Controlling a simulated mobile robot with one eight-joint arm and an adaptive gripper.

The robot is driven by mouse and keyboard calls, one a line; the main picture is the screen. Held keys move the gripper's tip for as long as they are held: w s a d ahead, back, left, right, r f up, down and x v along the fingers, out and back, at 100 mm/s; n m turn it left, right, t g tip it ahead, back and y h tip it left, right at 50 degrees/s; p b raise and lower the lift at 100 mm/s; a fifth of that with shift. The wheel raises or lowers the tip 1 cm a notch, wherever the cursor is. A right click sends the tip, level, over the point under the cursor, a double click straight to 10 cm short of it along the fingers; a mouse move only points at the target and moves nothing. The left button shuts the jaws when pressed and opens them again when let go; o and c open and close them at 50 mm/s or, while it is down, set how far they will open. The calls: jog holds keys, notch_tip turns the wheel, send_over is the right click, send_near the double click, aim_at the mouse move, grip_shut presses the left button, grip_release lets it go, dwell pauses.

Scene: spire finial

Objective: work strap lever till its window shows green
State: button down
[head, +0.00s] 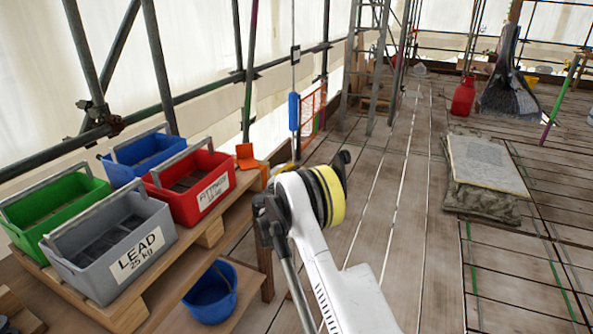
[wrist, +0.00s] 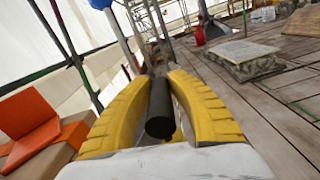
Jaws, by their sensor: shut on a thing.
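My gripper (wrist: 160,80) has its two yellow ribbed fingers closed around a black round bar (wrist: 160,108) in the wrist view. The bar looks like the strap lever's handle and its near end points toward the camera. In the head view my gripper (head: 330,192) is beyond the front end of the wooden bench, with the bar mostly hidden by the fingers. A vertical strap or line with a blue cylinder (head: 294,112) hangs behind it. I cannot make out the lever's window or its colour in either view.
A wooden bench (head: 208,232) at left holds green, blue, red and grey bins; the grey one (head: 125,255) reads LEAD. An orange piece (head: 247,158) lies at its end, also in the wrist view (wrist: 27,118). A stone slab (head: 487,165) lies right; planks between are clear.

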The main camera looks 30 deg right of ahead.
jog(key=f+m, duration=0.1)
jog(key=s+d+f, duration=0.1)
jog(key=s+f+m, duration=0.1)
jog(key=shift+d+m, duration=0.25)
jog(key=shift+m, duration=0.05)
jog(key=c, duration=1.2)
grip_release()
jog(key=v, duration=1.2)
